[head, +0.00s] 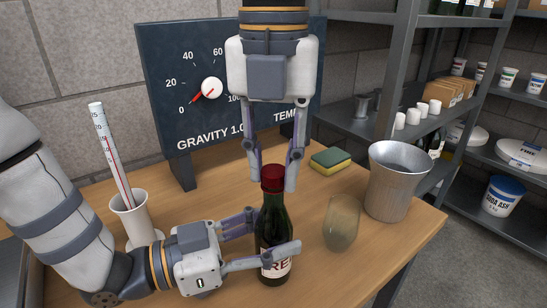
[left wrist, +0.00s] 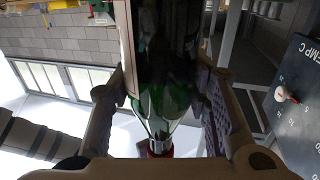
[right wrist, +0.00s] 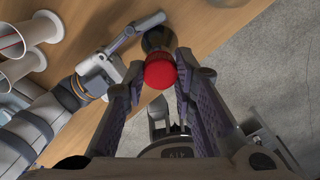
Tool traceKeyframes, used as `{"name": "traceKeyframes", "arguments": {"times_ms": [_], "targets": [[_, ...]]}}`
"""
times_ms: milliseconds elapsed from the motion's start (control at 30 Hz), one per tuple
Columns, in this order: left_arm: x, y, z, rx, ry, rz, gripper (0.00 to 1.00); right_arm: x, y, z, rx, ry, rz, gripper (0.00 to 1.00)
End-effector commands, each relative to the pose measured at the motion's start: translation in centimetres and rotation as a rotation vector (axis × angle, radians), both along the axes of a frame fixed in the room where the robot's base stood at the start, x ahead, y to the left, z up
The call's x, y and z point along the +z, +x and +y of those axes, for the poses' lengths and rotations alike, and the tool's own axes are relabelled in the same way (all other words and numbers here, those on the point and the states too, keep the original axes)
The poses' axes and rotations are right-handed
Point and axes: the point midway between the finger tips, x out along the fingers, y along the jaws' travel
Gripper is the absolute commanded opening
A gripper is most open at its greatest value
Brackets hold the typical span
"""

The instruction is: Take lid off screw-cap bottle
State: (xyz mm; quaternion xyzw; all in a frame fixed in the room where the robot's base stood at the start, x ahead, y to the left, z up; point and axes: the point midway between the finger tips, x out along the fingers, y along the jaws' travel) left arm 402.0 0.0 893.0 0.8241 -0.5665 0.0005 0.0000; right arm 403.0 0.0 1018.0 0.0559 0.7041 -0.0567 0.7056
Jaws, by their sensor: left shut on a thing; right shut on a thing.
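The dark green screw-cap bottle (head: 275,218) stands upright on the wooden table, with a pale label partly covered by my fingers. My left gripper (head: 268,238) is shut on the bottle's body from the left; the bottle fills the space between the fingers in the left wrist view (left wrist: 168,75). The red lid (head: 272,178) sits on top of the neck. My right gripper (head: 273,182) points straight down and is shut on the lid. In the right wrist view the round red lid (right wrist: 160,71) shows between the fingertips. I see no gap between lid and neck.
A glass (head: 341,222) stands close right of the bottle, with a metal bucket (head: 396,182) beyond. A sponge (head: 330,160) lies behind. A white cylinder (head: 134,218) with a thermometer stands left. A dark gauge board (head: 180,95) stands behind. The table's right front is clear.

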Motion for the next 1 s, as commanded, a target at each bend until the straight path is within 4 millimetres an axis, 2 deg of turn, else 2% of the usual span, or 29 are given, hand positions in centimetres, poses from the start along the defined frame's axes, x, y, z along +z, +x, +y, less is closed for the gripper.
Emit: {"name": "traceKeyframes", "arguments": {"times_ms": [467,1000], "targets": [[0.0,0.0,0.0,0.0,0.0,0.0,0.0,0.1,0.0,0.0,-0.001,0.0,0.0,0.0],[0.0,0.0,0.0,0.0,0.0,0.0,0.0,1.9,0.0,0.0,-0.001,0.0,-0.001,0.0]]}}
